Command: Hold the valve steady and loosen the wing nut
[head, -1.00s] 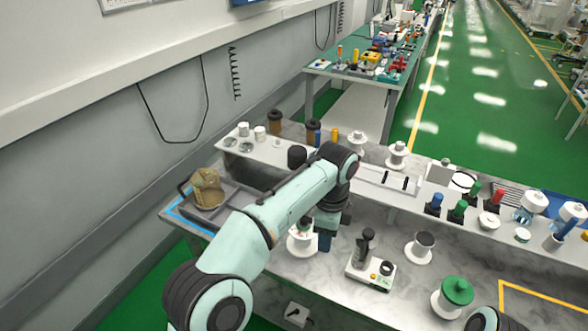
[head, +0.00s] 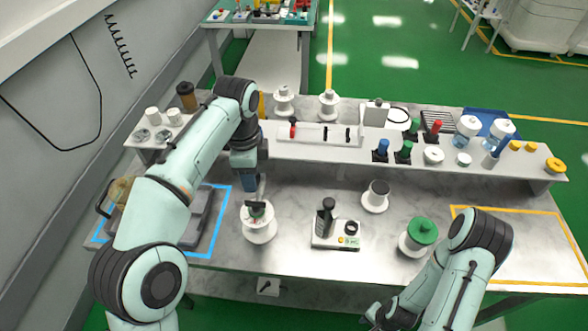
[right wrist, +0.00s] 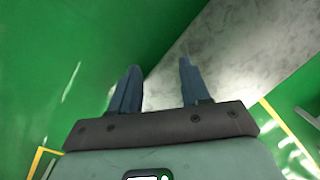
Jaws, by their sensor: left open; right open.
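A white round stand (head: 259,230) carries a small fitting with green and red parts and a dark piece on top (head: 256,209). This looks like the valve with its wing nut, but it is too small to be certain. My left gripper (head: 252,186) points down just behind and above it, apart from it as far as I can tell; its blue fingers are open. My right gripper (head: 374,316) is low by the table's front edge, mostly cut off or dark in the head view. In the right wrist view its two blue fingers (right wrist: 158,88) are apart with nothing between them.
Right of the fitting stand a white box with a black upright (head: 326,225), a white spool (head: 376,197) and a green-topped spool (head: 421,234). A grey tray (head: 205,222) lies left in a blue outline. A raised shelf (head: 350,150) crosses the back. The yellow-outlined area (head: 535,240) is mostly clear.

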